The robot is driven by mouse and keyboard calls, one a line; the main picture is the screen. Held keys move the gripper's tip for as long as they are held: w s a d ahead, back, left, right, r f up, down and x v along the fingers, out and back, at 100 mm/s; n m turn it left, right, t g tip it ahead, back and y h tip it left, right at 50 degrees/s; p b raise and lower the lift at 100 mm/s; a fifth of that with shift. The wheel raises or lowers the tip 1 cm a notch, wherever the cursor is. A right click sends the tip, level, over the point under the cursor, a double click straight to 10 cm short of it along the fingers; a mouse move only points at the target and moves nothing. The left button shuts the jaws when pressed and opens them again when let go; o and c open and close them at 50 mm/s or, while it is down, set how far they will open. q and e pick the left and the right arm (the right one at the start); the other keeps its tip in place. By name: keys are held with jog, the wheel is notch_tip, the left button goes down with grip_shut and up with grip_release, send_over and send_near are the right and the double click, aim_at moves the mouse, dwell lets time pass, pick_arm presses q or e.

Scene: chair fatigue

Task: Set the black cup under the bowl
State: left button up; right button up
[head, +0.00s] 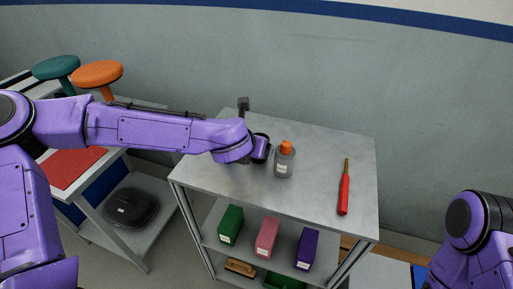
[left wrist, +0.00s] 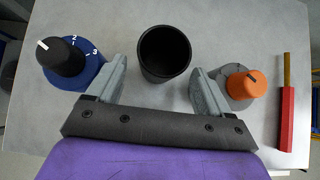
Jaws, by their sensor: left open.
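The black cup (left wrist: 165,52) stands upright on the grey table top in the left wrist view, its round mouth facing up. My left gripper (left wrist: 158,70) is open, its two grey fingers apart, with the cup between and just beyond their tips. I cannot tell whether they touch it. In the head view my left gripper (head: 256,150) is low over the table, and my arm hides most of the cup's place. I see no clear bowl in either view. My right arm shows at the lower right of the head view, but its gripper is out of view.
A red tool (head: 344,190) lies farther right on the table (head: 320,205). A blue base with a black knob (left wrist: 70,60) is left of the cup. Coloured boxes (head: 267,237) stand on the shelf below.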

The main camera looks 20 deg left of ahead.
aim_at(256, 161)
pick_arm(q)
jog(key=p+x, duration=0.1)
jog(key=x, duration=0.4)
jog(key=shift+w+f, duration=0.1)
jog(key=shift+f, duration=0.4)
jog(key=c, duration=1)
